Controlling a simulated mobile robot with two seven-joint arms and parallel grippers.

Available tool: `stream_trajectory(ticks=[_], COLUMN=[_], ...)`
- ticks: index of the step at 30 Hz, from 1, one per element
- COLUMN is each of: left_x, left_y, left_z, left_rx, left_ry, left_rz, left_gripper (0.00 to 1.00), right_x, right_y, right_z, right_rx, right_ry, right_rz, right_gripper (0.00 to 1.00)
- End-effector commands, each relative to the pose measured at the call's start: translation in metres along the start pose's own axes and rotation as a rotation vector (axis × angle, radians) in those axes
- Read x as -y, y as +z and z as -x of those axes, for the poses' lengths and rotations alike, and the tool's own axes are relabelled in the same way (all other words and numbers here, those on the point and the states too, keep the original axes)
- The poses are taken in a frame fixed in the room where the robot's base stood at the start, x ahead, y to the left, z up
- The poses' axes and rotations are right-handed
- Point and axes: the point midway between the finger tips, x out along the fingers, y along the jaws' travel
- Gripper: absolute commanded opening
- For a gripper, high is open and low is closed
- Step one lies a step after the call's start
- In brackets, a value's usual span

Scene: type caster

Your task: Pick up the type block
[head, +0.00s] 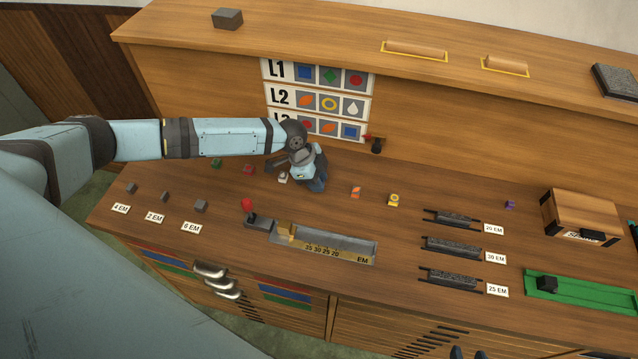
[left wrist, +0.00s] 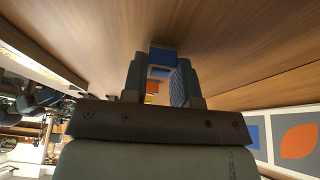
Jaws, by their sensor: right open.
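In the head view, my left gripper (head: 317,186) points down at the desk top, in the row of coloured type blocks. In the left wrist view a blue block (left wrist: 164,57) lies between the fingertips of my left gripper (left wrist: 161,72); I cannot tell whether both fingers press on it. The gripper hides this block in the head view. Left of it are a white block (head: 283,177), a red block (head: 248,170) and a green block (head: 216,163). Right of it are an orange block (head: 355,191) and a yellow block (head: 393,200). My right gripper (head: 468,353) is open at the bottom edge.
A picture chart (head: 320,101) stands behind my left gripper. A caster with a brass scale (head: 330,249) and a red-knobbed lever (head: 247,206) is in front. Dark slotted pieces (head: 452,246), a wooden box (head: 580,219), a purple block (head: 510,204) and a green tray (head: 590,292) are right.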

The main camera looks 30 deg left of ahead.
Motion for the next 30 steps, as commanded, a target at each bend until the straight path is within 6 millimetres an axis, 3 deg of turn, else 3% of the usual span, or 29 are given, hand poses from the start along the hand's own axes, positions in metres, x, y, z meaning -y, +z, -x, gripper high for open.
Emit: stream_trajectory(ticks=[10,16,20,30], left_x=[0.0,0.001,0.001,0.0], left_y=[-0.001,-0.008,-0.019,-0.055], left_z=[0.002,0.019,0.045,0.132], left_rx=[-0.001,-0.002,-0.003,-0.001], left_ry=[-0.001,-0.002,-0.004,-0.004], left_rz=[0.0,-0.002,-0.003,-0.004], left_gripper=[0.01,0.01,0.01,0.01], right_x=[0.0,0.0,0.001,0.003], right_y=[0.001,0.003,0.007,0.016], right_z=[0.0,-0.002,-0.005,-0.012], right_rx=[0.0,0.001,0.001,0.001], right_ry=[0.0,0.0,-0.002,-0.008], right_rz=[-0.001,-0.001,-0.002,-0.003], right_gripper=[0.43,0.43,0.43,0.43])
